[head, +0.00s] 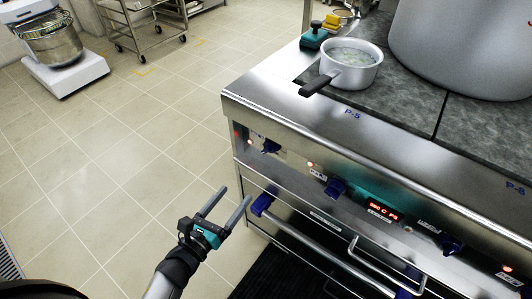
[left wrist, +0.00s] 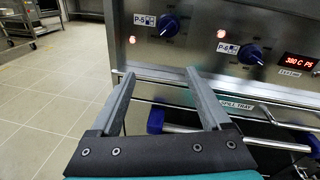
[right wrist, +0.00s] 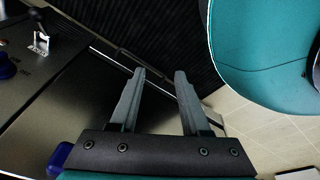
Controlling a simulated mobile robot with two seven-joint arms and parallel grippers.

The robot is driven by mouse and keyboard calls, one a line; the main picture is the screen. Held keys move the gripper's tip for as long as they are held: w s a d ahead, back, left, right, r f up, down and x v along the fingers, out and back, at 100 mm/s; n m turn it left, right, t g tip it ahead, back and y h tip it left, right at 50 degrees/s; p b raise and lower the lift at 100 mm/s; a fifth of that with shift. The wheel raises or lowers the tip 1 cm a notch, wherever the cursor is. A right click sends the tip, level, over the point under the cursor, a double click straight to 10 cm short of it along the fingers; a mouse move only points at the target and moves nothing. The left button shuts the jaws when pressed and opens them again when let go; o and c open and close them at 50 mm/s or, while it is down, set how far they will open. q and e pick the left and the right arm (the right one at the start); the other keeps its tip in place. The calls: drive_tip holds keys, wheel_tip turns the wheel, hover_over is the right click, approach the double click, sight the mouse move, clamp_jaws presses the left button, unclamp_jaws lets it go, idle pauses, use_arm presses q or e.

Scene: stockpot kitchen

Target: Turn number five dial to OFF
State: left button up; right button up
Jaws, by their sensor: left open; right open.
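The number five dial is a dark blue knob (left wrist: 169,26) beside a P-5 label on the steel stove front. In the head view it is the leftmost knob (head: 270,146); its exact setting is too small to read. A red light (left wrist: 132,40) glows by it. My left gripper (head: 235,193) is open and empty, left of and below the dial, apart from it. In its wrist view the fingers (left wrist: 160,75) point toward the panel below the dial. My right gripper (right wrist: 160,72) is open and empty in its wrist view, and out of the head view.
The P-6 knob (left wrist: 249,53) and a red display (head: 384,210) sit further right on the panel. A blue-ended oven handle (head: 310,232) sticks out below. A saucepan (head: 350,64) and a large pot (head: 465,45) stand on top.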

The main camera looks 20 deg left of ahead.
sight(266, 152)
use_arm(q)
drive_tip(key=w+d+r+m, duration=0.1)
drive_tip(key=w, duration=0.3)
drive_tip(key=w+d+r+m+b, duration=0.1)
drive_tip(key=w, duration=0.3)
drive_tip(key=w+d+r+m+h+b, duration=0.1)
drive_tip(key=w+d+m, duration=0.1)
drive_tip(key=w, duration=0.3)
drive_tip(key=shift+t, duration=0.3)
drive_tip(key=shift+x, duration=0.95)
use_arm(e)
drive_tip(key=shift+w+a+r, duration=0.65)
drive_tip(key=shift+w+r, duration=0.05)
drive_tip(key=shift+w, duration=0.1)
drive_tip(key=shift+w+a+r, duration=0.6)
drive_tip(key=shift+w+r, duration=0.1)
drive_tip(key=shift+w, duration=0.1)
use_arm(q)
drive_tip(key=shift+c, duration=0.3)
clamp_jaws()
